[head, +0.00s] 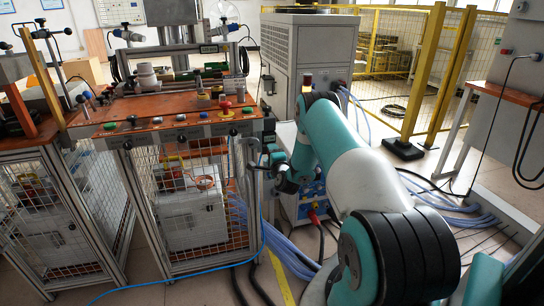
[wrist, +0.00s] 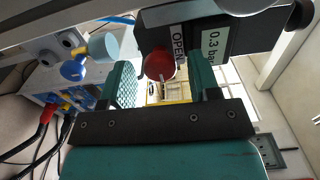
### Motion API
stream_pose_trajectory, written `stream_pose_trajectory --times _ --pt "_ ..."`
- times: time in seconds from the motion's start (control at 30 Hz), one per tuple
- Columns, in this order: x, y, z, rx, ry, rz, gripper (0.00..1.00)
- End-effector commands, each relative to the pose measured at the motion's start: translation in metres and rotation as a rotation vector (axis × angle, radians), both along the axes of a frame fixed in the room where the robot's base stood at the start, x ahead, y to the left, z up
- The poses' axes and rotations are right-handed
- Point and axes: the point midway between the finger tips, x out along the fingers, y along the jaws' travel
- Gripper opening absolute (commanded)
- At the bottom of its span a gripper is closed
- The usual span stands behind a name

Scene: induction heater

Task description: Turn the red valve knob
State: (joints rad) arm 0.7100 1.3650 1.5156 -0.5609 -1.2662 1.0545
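The red valve knob (wrist: 160,66) shows in the wrist view, on a dark box (wrist: 215,45) with an "OPEN" label beside it and a green "0.3 bar" label. My gripper (wrist: 163,76) is open, with one green finger on each side of the knob in the picture. Gaps show on both sides, wider on the right. I cannot tell how deep the knob sits between the fingers. In the head view my gripper (head: 258,158) is beside the right end of the orange-topped bench, small and dark. The red valve knob is not distinguishable there.
The bench (head: 185,104) carries several coloured buttons. A grey cabinet (head: 310,50) stands behind my arm, with yellow fencing (head: 430,70) beyond. Cables (head: 285,252) run across the floor. In the wrist view, a blue knob (wrist: 72,70) and plugged cables (wrist: 50,108) are at left.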

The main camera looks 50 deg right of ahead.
Motion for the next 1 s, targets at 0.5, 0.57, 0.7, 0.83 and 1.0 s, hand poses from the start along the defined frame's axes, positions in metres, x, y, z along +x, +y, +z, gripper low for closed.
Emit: stream_pose_trajectory --times 0.5,0.57,0.7,0.83,1.0 --pt "-0.010 0.006 -0.007 0.002 0.003 0.002 0.58" --pt "-0.015 0.009 -0.009 0.002 0.003 0.002 0.58" --pt "-0.028 0.016 -0.009 0.000 -0.001 -0.002 0.58" --pt "-0.036 0.022 -0.010 -0.001 0.001 0.000 0.58" --pt "-0.049 0.029 -0.010 0.000 0.000 -0.001 0.58"
